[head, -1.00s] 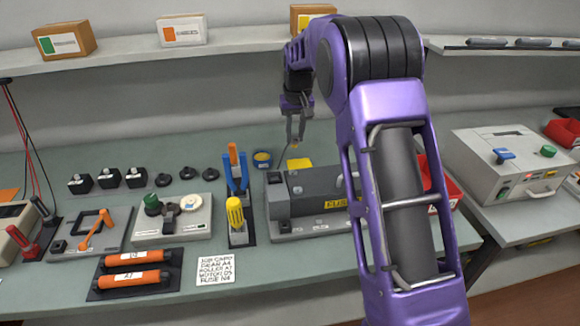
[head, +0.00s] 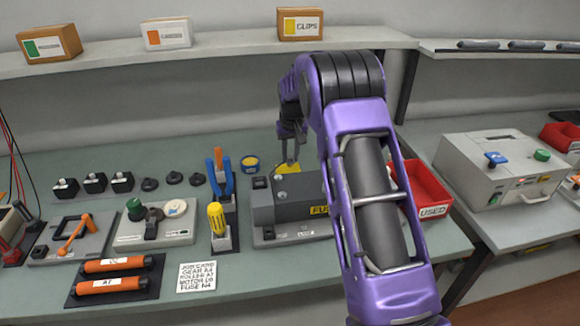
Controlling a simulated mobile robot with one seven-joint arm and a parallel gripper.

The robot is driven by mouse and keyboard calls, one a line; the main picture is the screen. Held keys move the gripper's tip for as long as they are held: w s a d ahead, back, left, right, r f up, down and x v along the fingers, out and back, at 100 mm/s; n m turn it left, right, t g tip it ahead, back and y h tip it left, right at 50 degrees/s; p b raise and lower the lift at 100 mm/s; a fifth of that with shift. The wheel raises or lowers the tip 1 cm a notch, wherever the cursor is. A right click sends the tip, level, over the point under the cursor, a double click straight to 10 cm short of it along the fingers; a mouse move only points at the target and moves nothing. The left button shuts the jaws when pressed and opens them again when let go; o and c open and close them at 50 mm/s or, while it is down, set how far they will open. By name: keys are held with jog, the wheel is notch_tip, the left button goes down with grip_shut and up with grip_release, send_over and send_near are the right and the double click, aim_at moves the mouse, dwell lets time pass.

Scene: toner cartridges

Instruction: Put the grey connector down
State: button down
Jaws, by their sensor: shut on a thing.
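My gripper (head: 291,155) points down behind the grey fuser unit (head: 295,200), just above a yellow patch (head: 288,168) on the bench. Its fingers are close together on something small and grey, taken to be the grey connector. The connector's outline is too small and too much covered by the fingers to make out. I cannot tell whether it touches the yellow patch. My purple arm hides the right part of the fuser unit.
A blue-and-yellow roll (head: 250,164) lies left of the gripper. Blue-handled pliers (head: 221,180) and a yellow-handled screwdriver (head: 217,219) stand upright in front-left. A red USED bin (head: 433,211) stands right of my arm. The back bench between the black knobs and the wall is clear.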

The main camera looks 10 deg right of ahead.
aim_at(290, 164)
jog(key=x, duration=0.4)
jog(key=shift+s+f, duration=0.1)
jog(key=shift+s, duration=0.3)
jog(key=shift+f, duration=0.15)
jog(key=c, duration=0.7)
grip_release()
jog(key=v, duration=1.2)
